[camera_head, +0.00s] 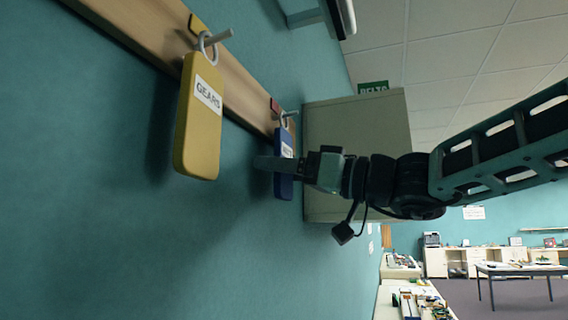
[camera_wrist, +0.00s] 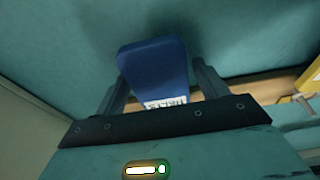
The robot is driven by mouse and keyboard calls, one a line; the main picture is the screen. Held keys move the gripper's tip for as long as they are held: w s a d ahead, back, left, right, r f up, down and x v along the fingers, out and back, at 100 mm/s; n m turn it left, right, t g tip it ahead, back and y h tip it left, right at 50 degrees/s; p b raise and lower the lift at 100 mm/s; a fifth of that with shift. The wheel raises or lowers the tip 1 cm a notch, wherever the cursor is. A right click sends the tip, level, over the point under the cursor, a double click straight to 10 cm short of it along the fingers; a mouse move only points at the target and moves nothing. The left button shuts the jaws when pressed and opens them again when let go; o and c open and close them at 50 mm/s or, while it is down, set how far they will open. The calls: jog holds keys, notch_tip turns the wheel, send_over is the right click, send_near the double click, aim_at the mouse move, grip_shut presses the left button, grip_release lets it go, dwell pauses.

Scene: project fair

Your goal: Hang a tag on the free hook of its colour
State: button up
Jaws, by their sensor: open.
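A blue tag (camera_head: 284,178) with a white label hangs by its ring on a hook (camera_head: 290,113) of the wooden rail. A small red patch (camera_head: 275,106) marks the rail by this hook. A yellow tag (camera_head: 199,118) labelled GEARS hangs by its ring on a nearer hook (camera_head: 218,38), beside a yellow patch (camera_head: 197,26). My gripper (camera_head: 270,164) is open at the blue tag. In the wrist view, the blue tag (camera_wrist: 153,70) stands between the two spread fingers, with visible gaps. The yellow tag (camera_wrist: 312,78) shows partly at the right edge.
The wooden rail (camera_head: 245,88) runs along the teal wall (camera_head: 235,220). A pale cabinet (camera_head: 355,120) stands close beyond the blue tag. A table (camera_head: 520,268) and low benches are far off at the right.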

jog(key=c, duration=0.7)
jog(key=shift+r, duration=0.1)
jog(key=shift+r+b, duration=0.35)
jog(key=shift+b, duration=0.15)
jog(key=shift+r, duration=0.1)
jog(key=shift+d, duration=0.1)
jog(key=r+b+v, duration=0.1)
jog(key=b+v, duration=0.5)
jog(key=v, duration=0.1)
jog(key=shift+d+r, duration=0.2)
jog(key=shift+r, duration=0.05)
dwell(0.9)
jog(key=shift+s, duration=0.1)
